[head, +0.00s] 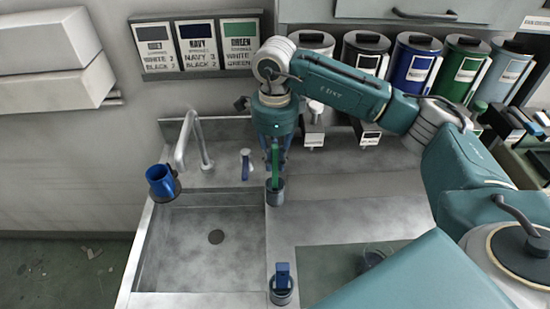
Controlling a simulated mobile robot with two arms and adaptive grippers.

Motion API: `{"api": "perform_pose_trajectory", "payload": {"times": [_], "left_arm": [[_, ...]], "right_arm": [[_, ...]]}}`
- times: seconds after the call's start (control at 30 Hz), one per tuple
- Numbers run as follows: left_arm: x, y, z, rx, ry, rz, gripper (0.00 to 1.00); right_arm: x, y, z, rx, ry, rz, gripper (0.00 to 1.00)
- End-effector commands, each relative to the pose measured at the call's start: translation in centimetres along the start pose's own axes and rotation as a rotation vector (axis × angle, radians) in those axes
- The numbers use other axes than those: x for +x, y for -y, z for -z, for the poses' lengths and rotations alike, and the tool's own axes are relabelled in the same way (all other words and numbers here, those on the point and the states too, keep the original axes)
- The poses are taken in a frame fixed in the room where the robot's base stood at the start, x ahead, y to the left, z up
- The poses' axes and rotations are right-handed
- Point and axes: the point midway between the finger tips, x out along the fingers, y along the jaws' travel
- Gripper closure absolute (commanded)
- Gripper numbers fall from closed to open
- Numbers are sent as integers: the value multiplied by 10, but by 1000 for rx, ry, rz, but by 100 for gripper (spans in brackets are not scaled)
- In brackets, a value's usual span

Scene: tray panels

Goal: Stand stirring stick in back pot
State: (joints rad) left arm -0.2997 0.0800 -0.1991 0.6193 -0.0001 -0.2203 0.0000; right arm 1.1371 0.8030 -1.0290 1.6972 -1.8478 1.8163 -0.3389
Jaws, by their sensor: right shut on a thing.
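My right gripper (276,148) points down and is shut on a green stirring stick (275,172). The stick is upright, and its lower end meets the mouth of the back pot (275,195), a small dark grey pot at the right edge of the sink. I cannot tell how deep the stick is in the pot or whether it touches the bottom. A front pot (281,296) stands nearer along the same edge with a blue piece (282,274) upright in it. My left gripper is not in view.
A steel sink (240,270) with a curved tap (184,145) lies left of the pots. A blue mug (160,182) is at its left edge. Colour-labelled canisters (412,68) line the back.

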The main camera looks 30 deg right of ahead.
Motion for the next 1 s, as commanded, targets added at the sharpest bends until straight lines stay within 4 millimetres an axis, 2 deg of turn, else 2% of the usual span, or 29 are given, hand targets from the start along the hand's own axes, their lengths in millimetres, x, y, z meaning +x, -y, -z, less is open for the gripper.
{"api": "perform_pose_trajectory", "payload": {"times": [0.37, 0.4, 0.47, 0.5, 0.83, 1.0], "left_arm": [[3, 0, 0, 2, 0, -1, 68], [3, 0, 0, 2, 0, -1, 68], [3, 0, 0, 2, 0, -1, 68], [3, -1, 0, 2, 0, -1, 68], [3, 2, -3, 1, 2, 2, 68], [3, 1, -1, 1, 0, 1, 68]], "right_arm": [[4, 0, 0, 0, 0, 0, 100], [4, 0, 0, 0, 0, 0, 77], [4, 0, 0, 0, 0, 0, 65], [4, 0, 0, 0, 0, 0, 63], [0, 0, 0, 0, 1, 1, 63], [-24, 1, -1, 0, 2, 4, 63]]}}
